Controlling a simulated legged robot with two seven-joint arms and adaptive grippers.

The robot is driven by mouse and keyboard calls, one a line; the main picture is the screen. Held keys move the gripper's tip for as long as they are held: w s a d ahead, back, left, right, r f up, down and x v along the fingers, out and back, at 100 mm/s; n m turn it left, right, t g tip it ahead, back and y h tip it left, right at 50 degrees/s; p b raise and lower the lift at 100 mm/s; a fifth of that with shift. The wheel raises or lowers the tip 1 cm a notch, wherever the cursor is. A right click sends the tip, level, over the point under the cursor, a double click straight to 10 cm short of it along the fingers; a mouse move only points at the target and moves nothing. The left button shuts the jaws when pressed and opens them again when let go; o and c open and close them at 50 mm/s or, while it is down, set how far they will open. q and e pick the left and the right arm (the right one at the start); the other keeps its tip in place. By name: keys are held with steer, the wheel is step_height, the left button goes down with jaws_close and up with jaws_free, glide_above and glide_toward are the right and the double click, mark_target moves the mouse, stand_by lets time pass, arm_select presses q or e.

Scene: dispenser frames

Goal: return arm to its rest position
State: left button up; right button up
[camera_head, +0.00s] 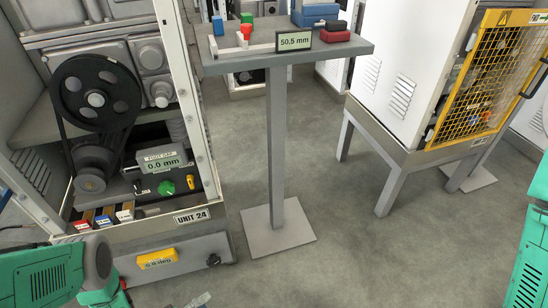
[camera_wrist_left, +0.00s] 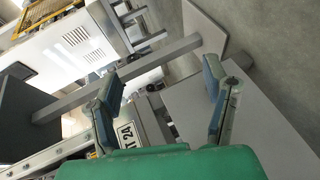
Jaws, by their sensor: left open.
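My left gripper (camera_wrist_left: 160,85) is open in the left wrist view, with its two blue-grey fingers well apart and nothing held between them. Beyond the fingers are the Unit 24 label and grey metal surfaces. In the head view my green left arm (camera_head: 45,275) comes in at the bottom left, in front of the Unit 24 cabinet (camera_head: 190,216). Its fingers are mostly cut off by the bottom edge there. My right arm (camera_head: 527,262) shows only as a green part at the right edge; its gripper is out of view.
The open cabinet holds a black pulley (camera_head: 97,95), a 0.0 mm gauge (camera_head: 163,163) and a green knob (camera_head: 166,188). A yellow device (camera_head: 157,259) sits on its base. A grey stand (camera_head: 279,160) and a yellow-caged machine (camera_head: 487,85) stand beyond. The floor (camera_head: 370,250) between is clear.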

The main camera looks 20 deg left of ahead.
arm_select(q)
steer(key=w+d+r+m+g+y+b, duration=0.25)
steer(key=d+m+g+b, duration=0.3)
steer(key=d, duration=0.35)
steer(key=s+a+r+m+g+y+b, duration=0.4)
steer(key=s+a+r+m+g+y, duration=0.15)
steer(key=s+a+r, duration=0.5)
arm_select(e)
step_height(320, 180, down, 9)
arm_select(q)
step_height(320, 180, up, 18)
steer(key=s+d+p, duration=0.1)
steer(key=p, duration=1.7)
steer(key=shift+d+n+g, duration=0.25)
steer(key=shift+n+g, duration=0.05)
steer(key=shift+n, duration=0.1)
arm_select(e)
step_height(320, 180, up, 18)
steer(key=shift+a, duration=0.3)
